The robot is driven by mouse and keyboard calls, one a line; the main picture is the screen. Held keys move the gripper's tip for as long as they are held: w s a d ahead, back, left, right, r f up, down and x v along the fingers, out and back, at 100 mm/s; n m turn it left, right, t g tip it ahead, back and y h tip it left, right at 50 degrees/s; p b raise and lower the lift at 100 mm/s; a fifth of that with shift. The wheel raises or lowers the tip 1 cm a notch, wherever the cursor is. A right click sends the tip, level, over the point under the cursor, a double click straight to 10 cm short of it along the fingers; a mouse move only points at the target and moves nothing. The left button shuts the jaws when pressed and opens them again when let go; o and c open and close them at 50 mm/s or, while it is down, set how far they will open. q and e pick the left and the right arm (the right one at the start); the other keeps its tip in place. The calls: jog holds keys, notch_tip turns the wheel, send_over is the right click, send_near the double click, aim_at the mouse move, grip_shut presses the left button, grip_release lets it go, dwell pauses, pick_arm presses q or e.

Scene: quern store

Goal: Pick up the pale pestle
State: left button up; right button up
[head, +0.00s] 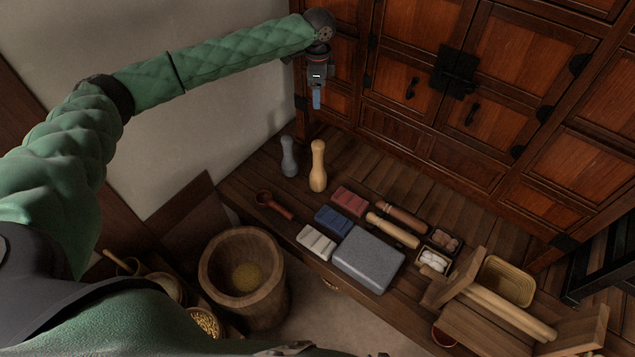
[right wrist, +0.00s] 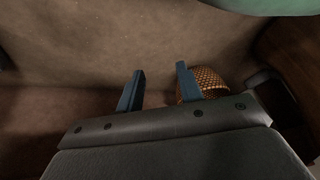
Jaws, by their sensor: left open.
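The pale pestle (head: 318,167) is a light wooden, waisted piece standing upright on the low wooden platform, beside a similar grey one (head: 289,157) to its left. My left gripper (head: 316,100) hangs at the end of the green arm with its blue fingers pointing down. In the picture it is above the pale pestle, clearly apart from it, and open; nothing shows in it. My right gripper (right wrist: 160,70) shows in the right wrist view with its two blue fingers apart and nothing between them. The pestle is not in that view.
A large mortar (head: 214,272) stands in front. A wooden cabinet (head: 410,75) rises behind.

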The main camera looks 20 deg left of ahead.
aim_at(318, 143)
pick_arm(q)
notch_tip(318, 143, down, 18)
jog(key=b, duration=1.6)
jog(key=shift+r, duration=0.25)
jog(key=shift+f+b, duration=0.35)
jog(key=shift+f, duration=0.2)
jog(key=shift+s+f+b, duration=0.1)
jog(key=shift+f+b, duration=0.25)
jog(key=shift+f, duration=3.4)
pick_arm(e)
jog(key=w+a+r+t+y, duration=0.1)
jog(key=w+a, duration=0.3)
jog(key=a, duration=0.4)
jog(key=shift+w+a+t+y, duration=0.15)
jog(key=shift+a+t+y, duration=0.1)
jog(key=shift+t+y, duration=0.5)
pick_arm(q)
jog(key=shift+c, duration=0.2)
pick_arm(e)
jog(key=shift+r, duration=0.1)
pick_arm(q)
jog(key=c, duration=1.1)
jog(key=shift+r, duration=0.1)
jog(key=shift+c, duration=0.7)
